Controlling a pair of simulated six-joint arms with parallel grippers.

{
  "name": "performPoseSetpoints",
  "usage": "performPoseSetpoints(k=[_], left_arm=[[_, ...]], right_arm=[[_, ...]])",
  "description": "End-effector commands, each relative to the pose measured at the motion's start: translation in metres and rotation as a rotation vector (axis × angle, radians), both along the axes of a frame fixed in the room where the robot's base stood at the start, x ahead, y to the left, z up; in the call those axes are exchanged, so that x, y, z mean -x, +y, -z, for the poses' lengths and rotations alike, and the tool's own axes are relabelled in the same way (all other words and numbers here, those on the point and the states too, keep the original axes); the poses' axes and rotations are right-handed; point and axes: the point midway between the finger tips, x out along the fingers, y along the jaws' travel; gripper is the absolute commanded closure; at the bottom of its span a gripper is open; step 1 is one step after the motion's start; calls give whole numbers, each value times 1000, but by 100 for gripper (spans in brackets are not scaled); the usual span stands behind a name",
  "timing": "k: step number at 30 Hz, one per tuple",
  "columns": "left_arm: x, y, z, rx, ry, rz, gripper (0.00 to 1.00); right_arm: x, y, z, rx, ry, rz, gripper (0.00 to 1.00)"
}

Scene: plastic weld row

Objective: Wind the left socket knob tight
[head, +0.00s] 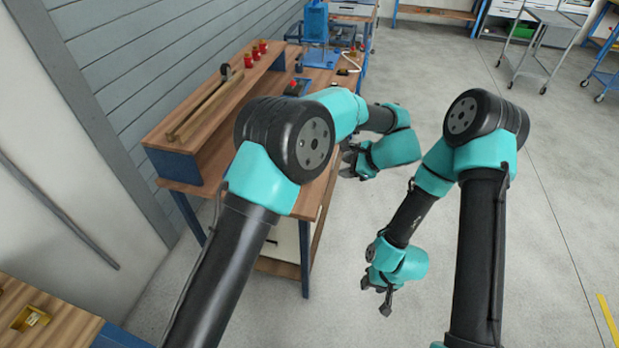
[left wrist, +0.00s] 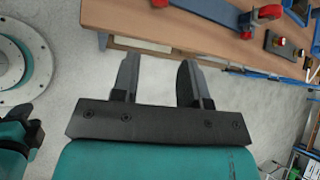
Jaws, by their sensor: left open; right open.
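In the left wrist view, a dark blue bar (left wrist: 215,12) lies on the wooden bench top with a red, wheel-like part (left wrist: 267,12) at its right end and another red part (left wrist: 160,3) at the top edge. I cannot tell which, if either, is the left socket knob. In the head view a small red part (head: 293,84) shows on the bench behind my left arm. My left gripper (head: 347,160) is open and empty by the bench's right edge; its fingers (left wrist: 157,78) point toward the bench. My right gripper (head: 382,299) is open and empty, low over the floor.
The wooden bench (head: 319,80) runs along the grey wall, its near part hidden by my left arm. Its raised shelf (head: 190,145) holds several red cups (head: 256,49) and long wooden pieces. A blue machine (head: 316,22) stands at the far end.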

Motion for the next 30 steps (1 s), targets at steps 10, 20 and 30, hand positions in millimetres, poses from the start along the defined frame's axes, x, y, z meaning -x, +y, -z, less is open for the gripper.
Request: performPoseSetpoints(k=[10,20,30], left_arm=[[-14,20,23,-1,2,-2,59],[-38,54,61,-1,2,-2,59],[-63,87,99,-1,2,-2,59]], right_arm=[[0,0,0,0,0,0,57],[0,0,0,0,0,0,57],[0,0,0,0,0,0,57]])
